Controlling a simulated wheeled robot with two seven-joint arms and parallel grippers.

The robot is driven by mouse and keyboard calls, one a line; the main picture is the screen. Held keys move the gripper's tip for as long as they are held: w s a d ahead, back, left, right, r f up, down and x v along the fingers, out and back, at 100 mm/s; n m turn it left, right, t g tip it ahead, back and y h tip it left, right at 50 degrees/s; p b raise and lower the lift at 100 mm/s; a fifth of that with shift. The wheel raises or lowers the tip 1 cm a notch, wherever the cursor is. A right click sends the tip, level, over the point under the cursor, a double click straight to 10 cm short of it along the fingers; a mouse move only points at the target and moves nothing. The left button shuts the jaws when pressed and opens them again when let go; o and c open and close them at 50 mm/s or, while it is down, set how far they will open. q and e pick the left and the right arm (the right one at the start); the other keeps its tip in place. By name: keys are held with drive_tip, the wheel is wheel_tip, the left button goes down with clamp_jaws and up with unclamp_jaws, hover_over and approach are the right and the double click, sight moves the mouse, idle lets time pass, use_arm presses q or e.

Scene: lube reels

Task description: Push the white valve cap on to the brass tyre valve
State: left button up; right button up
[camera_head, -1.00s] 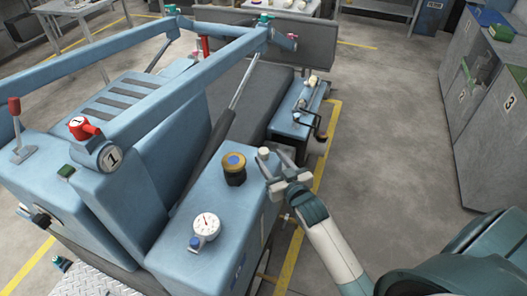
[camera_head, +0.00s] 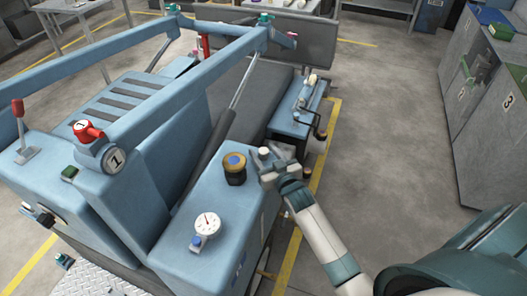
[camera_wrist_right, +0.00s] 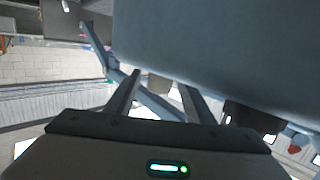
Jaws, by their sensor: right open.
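A small white piece (camera_head: 264,153), which looks like the valve cap, shows at the far right corner of the blue housing (camera_head: 190,225). My right gripper (camera_head: 267,157) is open there, with one finger on either side of the white piece; I cannot tell whether they touch it. In the right wrist view my two fingers (camera_wrist_right: 157,97) are spread apart, with a small dark brownish piece (camera_wrist_right: 158,85) showing beyond and between them. I cannot make out the brass tyre valve for certain. My left gripper is not in view.
A white dial gauge (camera_head: 207,226) sits nearer. A blue bench with a crank (camera_head: 298,110) lies behind. Open floor (camera_head: 380,150) is to the right.

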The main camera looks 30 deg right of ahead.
drive_tip(key=shift+w, duration=0.25)
drive_tip(key=c, duration=1.1)
